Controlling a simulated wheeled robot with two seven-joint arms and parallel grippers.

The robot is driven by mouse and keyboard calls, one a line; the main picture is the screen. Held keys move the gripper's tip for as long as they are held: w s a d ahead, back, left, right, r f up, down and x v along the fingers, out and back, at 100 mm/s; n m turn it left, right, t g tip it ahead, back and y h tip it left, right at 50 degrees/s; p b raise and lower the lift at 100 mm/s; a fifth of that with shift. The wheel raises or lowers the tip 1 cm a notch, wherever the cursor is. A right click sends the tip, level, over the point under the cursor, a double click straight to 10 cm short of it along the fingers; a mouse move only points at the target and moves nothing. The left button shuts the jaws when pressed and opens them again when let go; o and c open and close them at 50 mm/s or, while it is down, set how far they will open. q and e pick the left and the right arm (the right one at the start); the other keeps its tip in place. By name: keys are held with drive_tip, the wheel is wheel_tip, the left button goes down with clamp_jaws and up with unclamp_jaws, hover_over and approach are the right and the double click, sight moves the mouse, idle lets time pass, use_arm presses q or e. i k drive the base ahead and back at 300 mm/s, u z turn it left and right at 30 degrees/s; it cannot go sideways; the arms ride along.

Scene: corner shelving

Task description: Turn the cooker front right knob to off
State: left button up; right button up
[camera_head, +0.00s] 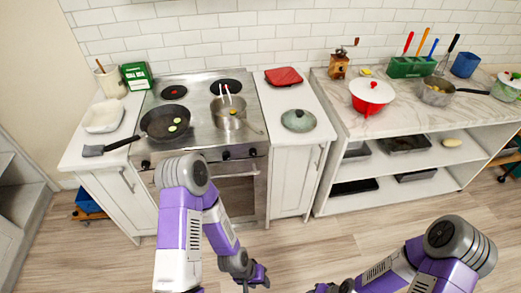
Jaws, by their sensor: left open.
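The steel cooker (255,170) stands between white cabinets against the tiled wall. Dark knobs sit along its front panel; two show at the right, an inner knob (226,155) and an outermost knob (252,152). One knob (145,164) shows at the left. My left arm hides part of the panel between them. The knobs' settings are too small to read. My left gripper (258,275) is open, low over the floor in front of the cooker, well below and apart from the knobs. My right gripper (322,288) is partly cut off at the bottom edge; its jaws are unclear.
A frying pan (155,124) and a steel pot (229,113) stand on the hob. The pot's handle points to the front right. Floor before the cooker is clear.

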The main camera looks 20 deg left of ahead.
sight(226, 155)
drive_tip(key=u, duration=0.15)
drive_tip(key=i, duration=1.05)
drive_tip(key=u, duration=0.8)
